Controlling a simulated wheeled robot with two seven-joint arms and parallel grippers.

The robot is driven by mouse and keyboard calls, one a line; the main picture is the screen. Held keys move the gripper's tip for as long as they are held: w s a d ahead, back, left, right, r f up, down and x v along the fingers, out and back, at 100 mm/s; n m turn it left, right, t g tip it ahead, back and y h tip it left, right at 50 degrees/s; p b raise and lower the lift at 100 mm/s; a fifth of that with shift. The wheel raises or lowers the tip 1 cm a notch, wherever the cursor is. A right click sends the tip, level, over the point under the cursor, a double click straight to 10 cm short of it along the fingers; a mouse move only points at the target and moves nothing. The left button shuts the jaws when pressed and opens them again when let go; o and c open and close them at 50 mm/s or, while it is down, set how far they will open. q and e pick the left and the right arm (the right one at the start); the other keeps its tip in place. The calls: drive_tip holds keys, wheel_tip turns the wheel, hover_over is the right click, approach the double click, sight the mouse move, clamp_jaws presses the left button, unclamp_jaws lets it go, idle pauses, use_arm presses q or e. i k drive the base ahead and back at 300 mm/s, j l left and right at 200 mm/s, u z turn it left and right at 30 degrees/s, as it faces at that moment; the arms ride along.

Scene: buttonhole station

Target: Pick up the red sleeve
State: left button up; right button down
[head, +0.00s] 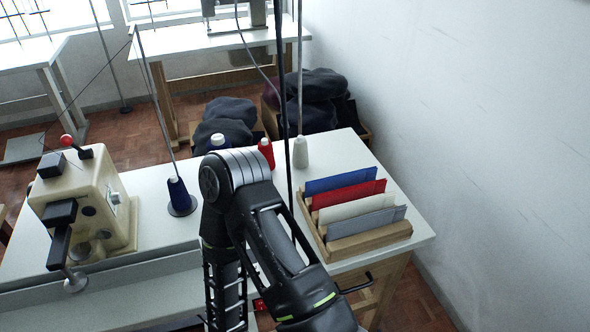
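The red sleeve (348,194) is a flat red piece standing in a slotted wooden rack (369,239) on the right part of the white table. It sits between a blue sleeve (343,180) behind and a cream sleeve (356,208) in front, with a grey sleeve (366,222) at the front. Only its upper part shows. One of my black arms rises in the middle foreground and bends down toward the bottom edge, left of the rack. Neither gripper shows in the head view.
A cream buttonhole machine (92,205) stands at the left of the table (147,184). Thread cones in blue (179,196), red (266,152) and white (300,152) stand along it. Dark cloth bundles (318,101) lie behind. A white wall (480,130) closes the right.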

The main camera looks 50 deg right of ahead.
sight(364, 190)
drive_tip(key=z, duration=2.15)
drive_tip(key=i+z, duration=0.15)
drive_tip(key=z, duration=1.2)
